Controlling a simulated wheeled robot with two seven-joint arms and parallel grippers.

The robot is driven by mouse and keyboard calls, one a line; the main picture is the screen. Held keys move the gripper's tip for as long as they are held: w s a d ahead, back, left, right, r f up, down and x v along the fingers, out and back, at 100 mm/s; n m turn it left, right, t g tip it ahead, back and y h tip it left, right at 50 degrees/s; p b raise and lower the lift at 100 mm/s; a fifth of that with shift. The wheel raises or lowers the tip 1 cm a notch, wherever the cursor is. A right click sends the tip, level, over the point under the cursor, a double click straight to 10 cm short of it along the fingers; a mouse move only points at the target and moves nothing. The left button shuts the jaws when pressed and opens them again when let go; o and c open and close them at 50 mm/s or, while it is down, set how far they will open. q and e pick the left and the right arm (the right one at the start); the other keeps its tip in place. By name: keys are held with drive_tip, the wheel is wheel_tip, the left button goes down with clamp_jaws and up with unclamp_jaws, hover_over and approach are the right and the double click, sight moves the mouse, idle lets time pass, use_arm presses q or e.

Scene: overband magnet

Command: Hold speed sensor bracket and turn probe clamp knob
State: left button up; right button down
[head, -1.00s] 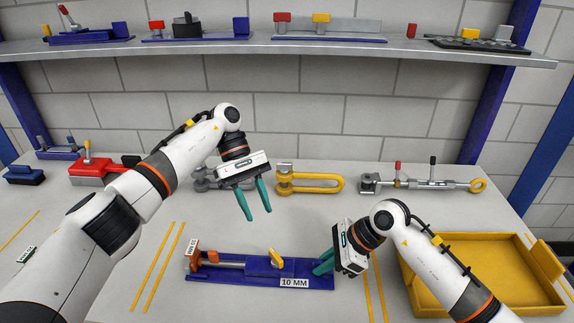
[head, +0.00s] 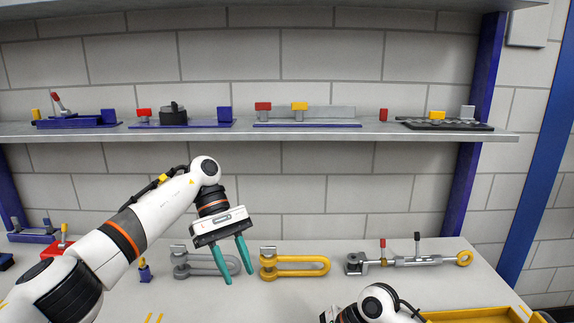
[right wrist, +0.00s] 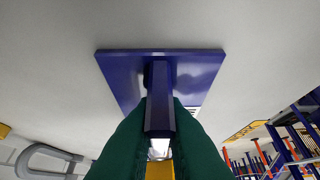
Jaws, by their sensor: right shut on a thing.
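My left gripper (head: 240,277) is open and empty, its two teal fingers parted and pointing down in front of the grey shackle. In the right wrist view my right gripper (right wrist: 162,115) is shut on a dark blue upright block of the speed sensor bracket (right wrist: 118,70). The bracket's blue base plate lies flat on the pale bench. A bit of yellow, possibly the probe clamp knob (right wrist: 160,171), shows between the fingers at the bottom; the fingers hide most of it. In the head view the bracket is below the frame and my right gripper's fingers are out of sight.
A grey shackle (head: 190,272), a yellow shackle (head: 297,273) and a turnbuckle (head: 408,261) lie along the back of the bench. A yellow tray (head: 470,315) is at lower right. A shelf (head: 300,133) with several fixtures spans the wall above.

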drive_tip(key=c, duration=1.4)
unclamp_jaws()
drive_tip(key=shift+r, duration=0.1)
drive_tip(key=d+r+p, duration=0.2)
drive_tip(key=d+r, duration=0.1)
drive_tip(key=r, duration=0.5)
drive_tip(key=d+r+p, duration=0.2)
drive_tip(key=d+r, duration=0.2)
drive_tip(key=r, duration=0.5)
drive_tip(key=shift+r, duration=0.2)
drive_tip(key=shift+r, duration=0.1)
